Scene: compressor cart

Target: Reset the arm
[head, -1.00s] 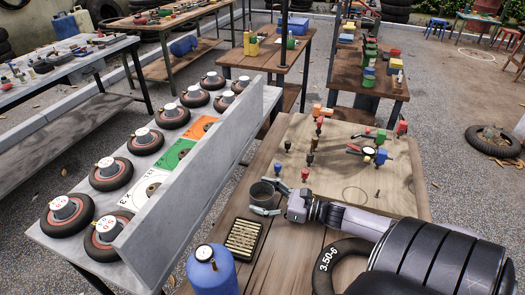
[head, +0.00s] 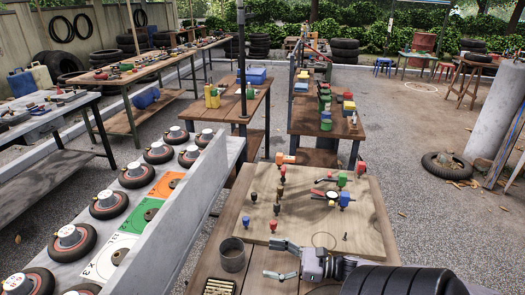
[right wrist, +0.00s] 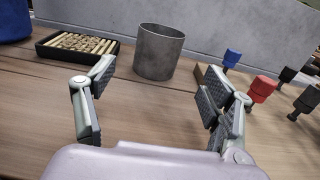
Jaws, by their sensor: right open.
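My right gripper (head: 285,259) is in the lower middle of the head view, over the wooden bench. It is open and empty, with both fingers spread in the right wrist view (right wrist: 155,92). A grey metal cup (head: 232,256) stands upright on the bench just left of the gripper. In the right wrist view the cup (right wrist: 159,52) stands beyond the fingers, apart from them. My left gripper is in neither view.
A board (head: 290,233) with several coloured valves lies beyond my right gripper. A black tray of brass pieces (right wrist: 78,46) sits left of the cup. A grey upright panel (head: 185,205) borders the bench's left side, with several wheels (head: 108,204) beyond it.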

